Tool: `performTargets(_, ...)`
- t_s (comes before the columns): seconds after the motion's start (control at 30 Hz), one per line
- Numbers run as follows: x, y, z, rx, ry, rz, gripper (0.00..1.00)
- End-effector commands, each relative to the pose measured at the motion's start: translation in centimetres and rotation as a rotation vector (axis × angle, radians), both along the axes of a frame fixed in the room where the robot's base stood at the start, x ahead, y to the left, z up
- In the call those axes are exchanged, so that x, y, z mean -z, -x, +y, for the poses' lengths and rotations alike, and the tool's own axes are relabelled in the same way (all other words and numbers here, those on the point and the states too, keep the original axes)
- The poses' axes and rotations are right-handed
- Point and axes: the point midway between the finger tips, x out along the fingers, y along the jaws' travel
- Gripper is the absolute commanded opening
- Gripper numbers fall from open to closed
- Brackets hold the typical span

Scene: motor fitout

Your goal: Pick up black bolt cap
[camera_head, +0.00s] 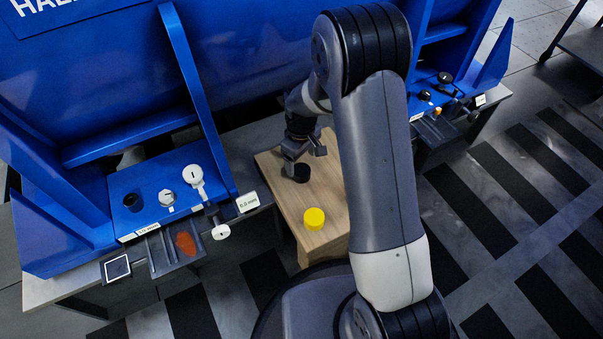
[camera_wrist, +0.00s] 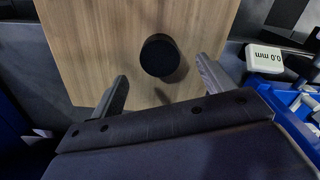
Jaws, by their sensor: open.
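The black bolt cap (camera_head: 299,172) is a short dark cylinder on the wooden box top (camera_head: 330,222), near its far part. In the wrist view the black cap (camera_wrist: 160,56) stands on the wood grain, ahead of and between the two fingers. My gripper (camera_head: 304,150) is just above and beside the cap in the head view. In the wrist view my gripper (camera_wrist: 162,78) has its fingers spread wide and nothing between them is gripped. The exact height gap between fingertips and cap is hard to tell.
A yellow cap (camera_head: 314,218) stands on the same box top, nearer me. A blue motor foot (camera_head: 160,190) with a bolt, a black cap and a white-headed tool is at left. A "0.0 mm" display (camera_wrist: 278,62) is right in the wrist view. Another blue foot (camera_head: 440,90) is at right.

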Motion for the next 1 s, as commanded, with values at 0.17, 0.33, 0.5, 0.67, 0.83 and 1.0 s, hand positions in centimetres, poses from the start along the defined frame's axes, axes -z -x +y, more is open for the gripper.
performTargets(0.17,1.6,0.0,0.0,0.001,0.0,0.001,0.76)
performTargets(0.33,4.1,0.0,0.0,0.001,0.0,0.001,0.76)
performTargets(0.5,5.4,0.0,0.0,0.001,0.0,-0.001,0.76)
performTargets(0.67,5.3,-0.1,0.0,0.001,0.0,-0.001,0.76)
performTargets(0.83,5.3,0.0,0.0,0.001,-0.001,-0.001,0.64)
performTargets(1.0,5.3,0.0,0.0,0.001,-0.001,-0.001,0.5)
